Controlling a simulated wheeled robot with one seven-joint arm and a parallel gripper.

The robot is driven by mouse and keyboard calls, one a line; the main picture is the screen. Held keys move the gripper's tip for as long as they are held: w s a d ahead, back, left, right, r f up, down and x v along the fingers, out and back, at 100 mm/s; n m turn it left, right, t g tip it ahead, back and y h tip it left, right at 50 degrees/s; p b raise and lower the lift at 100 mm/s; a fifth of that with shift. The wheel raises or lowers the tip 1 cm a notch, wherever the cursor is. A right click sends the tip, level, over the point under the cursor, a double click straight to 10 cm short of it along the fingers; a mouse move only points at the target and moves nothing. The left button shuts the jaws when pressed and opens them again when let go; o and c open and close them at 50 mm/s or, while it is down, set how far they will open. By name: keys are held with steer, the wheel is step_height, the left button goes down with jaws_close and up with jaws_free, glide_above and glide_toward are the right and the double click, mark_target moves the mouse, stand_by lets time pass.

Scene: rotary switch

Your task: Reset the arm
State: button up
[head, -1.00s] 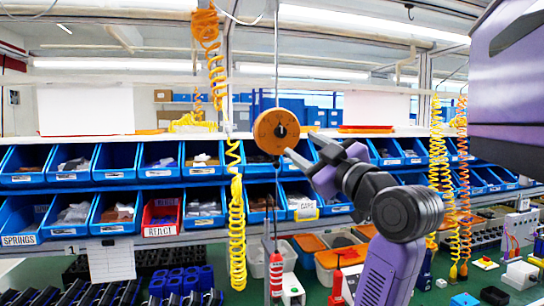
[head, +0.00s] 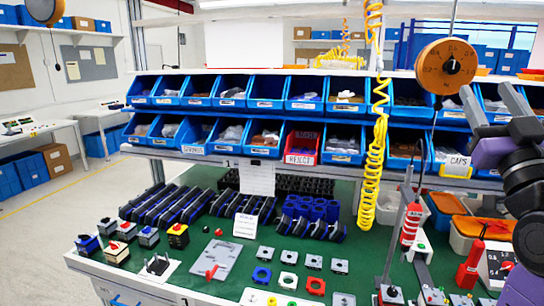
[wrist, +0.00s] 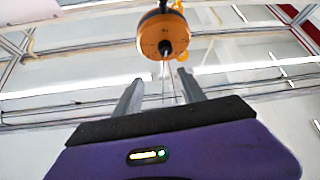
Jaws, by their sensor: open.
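My gripper (head: 492,98) is at the right edge of the head view, raised in front of the blue bins, with its grey fingers pointing up. In the wrist view my gripper (wrist: 160,92) is open, with nothing between its two fingers. An orange round balancer reel (head: 446,66) hangs from above near the fingers in the head view. The reel also shows in the wrist view (wrist: 160,36), beyond the fingertips. I cannot tell whether they touch. Much of my arm is cut off at the right edge.
A green workbench (head: 190,225) holds small switch parts, black and blue racks and a grey plate with a red lever (head: 212,272). Blue bins (head: 265,98) and a red REJECT bin (head: 301,157) stand behind. A yellow coiled hose (head: 374,160) hangs down. The left floor is clear.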

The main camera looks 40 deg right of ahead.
steer(key=w+a+f+y, duration=0.1)
steer(key=a+f+y, duration=0.1)
steer(key=a+f, duration=0.55)
steer(key=w+a+f+n+t+y, duration=0.1)
steer(key=a+f+y, duration=0.3)
steer(key=f, duration=0.7)
steer(key=w+a+f+y, duration=0.1)
steer(key=a+f, duration=0.6)
steer(key=f, duration=0.2)
steer(key=s+a+f+n+g+y, duration=0.4)
steer(key=s+a+f+y, duration=0.6)
steer(key=s+a+f, duration=0.8)
steer(key=shift+a+f+n+b, duration=0.3)
steer(key=shift+a+f+n, duration=0.2)
steer(key=shift+n, duration=0.2)
steer(key=shift+o, duration=0.4)
